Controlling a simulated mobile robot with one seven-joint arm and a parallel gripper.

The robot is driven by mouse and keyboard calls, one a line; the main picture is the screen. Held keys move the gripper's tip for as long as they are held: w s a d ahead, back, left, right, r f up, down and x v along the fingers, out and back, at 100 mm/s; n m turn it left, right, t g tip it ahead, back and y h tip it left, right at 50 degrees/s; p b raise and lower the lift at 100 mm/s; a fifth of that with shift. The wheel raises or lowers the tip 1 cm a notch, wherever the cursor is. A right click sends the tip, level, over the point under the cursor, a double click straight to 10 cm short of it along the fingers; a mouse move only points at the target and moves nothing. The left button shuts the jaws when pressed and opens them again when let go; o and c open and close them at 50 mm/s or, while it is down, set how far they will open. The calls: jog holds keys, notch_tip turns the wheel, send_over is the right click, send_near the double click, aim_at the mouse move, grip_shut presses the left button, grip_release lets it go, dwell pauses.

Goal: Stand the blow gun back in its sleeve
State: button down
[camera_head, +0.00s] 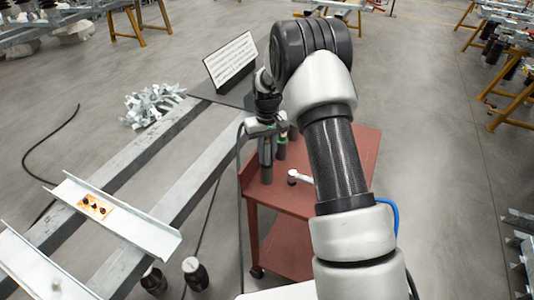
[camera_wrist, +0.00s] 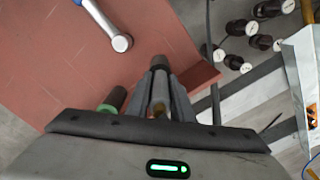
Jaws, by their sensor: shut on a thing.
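In the head view my gripper (camera_head: 262,127) is above the left back part of the red cart (camera_head: 325,201). A dark upright tube (camera_head: 267,173), likely the sleeve, stands on the cart directly below my gripper. I cannot tell whether the blow gun's lower end is inside it. A green-banded cylinder (camera_head: 281,146) stands just right of it, and also shows in the wrist view (camera_wrist: 112,101).
Brown insulators (camera_head: 195,273) stand on the floor. Steel beams (camera_head: 150,150) lie left of the cart. A sign (camera_head: 231,61) stands behind. The cart's right side looks clear.

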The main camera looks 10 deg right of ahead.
jog(key=c, duration=1.5)
grip_release()
jog(key=shift+o, duration=0.2)
notch_tip(320, 180, up, 18)
jog(key=s+r+t+p, duration=0.1)
jog(key=s+r+p, duration=0.1)
jog(key=s+r, duration=0.6)
jog(key=s+r+m+t+p, duration=0.1)
jog(key=s+r+t, duration=0.1)
jog(key=s+r, duration=0.45)
jog(key=s+r+t+p, duration=0.1)
jog(key=s+r, duration=0.3)
jog(key=s, duration=0.6)
jog(key=s+f+t+p, duration=0.1)
jog(key=s+f, duration=0.1)
jog(key=s, duration=0.7)
jog(key=shift+s+f+m+t, duration=0.15)
jog(key=shift+f+m+t, duration=0.15)
jog(key=shift+m, duration=0.1)
